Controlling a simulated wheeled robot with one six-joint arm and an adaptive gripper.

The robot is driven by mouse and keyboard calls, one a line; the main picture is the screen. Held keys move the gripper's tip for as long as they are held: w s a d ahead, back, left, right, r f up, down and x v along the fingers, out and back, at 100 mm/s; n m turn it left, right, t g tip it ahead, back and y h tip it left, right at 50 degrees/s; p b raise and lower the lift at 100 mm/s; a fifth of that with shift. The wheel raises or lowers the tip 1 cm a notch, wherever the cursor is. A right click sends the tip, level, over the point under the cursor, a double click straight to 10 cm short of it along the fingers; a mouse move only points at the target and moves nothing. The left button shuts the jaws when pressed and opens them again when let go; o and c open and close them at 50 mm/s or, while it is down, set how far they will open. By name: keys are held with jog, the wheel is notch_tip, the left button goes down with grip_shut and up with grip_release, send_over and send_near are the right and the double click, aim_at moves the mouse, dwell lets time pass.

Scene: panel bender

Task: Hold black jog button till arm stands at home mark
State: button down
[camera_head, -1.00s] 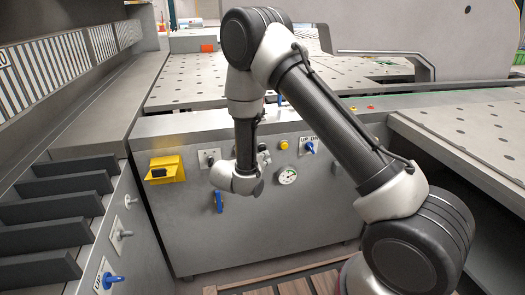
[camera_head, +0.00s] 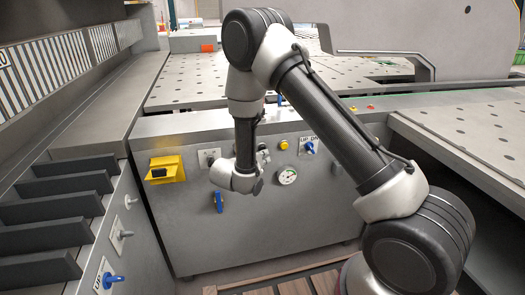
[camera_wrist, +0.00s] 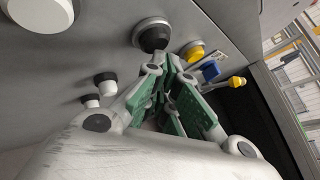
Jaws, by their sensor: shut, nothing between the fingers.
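A black domed button (camera_wrist: 153,37) in a pale round collar sits on the grey panel, near the top middle of the wrist view. My gripper (camera_wrist: 171,62) is shut and empty, with its green-padded fingers pointing at the panel. Its tips are close to the lower right edge of the black button; I cannot tell whether they touch it.
A yellow button (camera_wrist: 193,51), a blue lever (camera_wrist: 210,71) and two small dark-capped knobs (camera_wrist: 105,82) flank my gripper. Perforated tables (camera_head: 195,85) lie behind.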

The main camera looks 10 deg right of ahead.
jog(key=shift+w, duration=0.45)
dwell(1.5)
jog(key=shift+s, duration=0.1)
dwell(1.0)
jog(key=shift+s, duration=0.8)
jog(key=shift+s, duration=2.5)
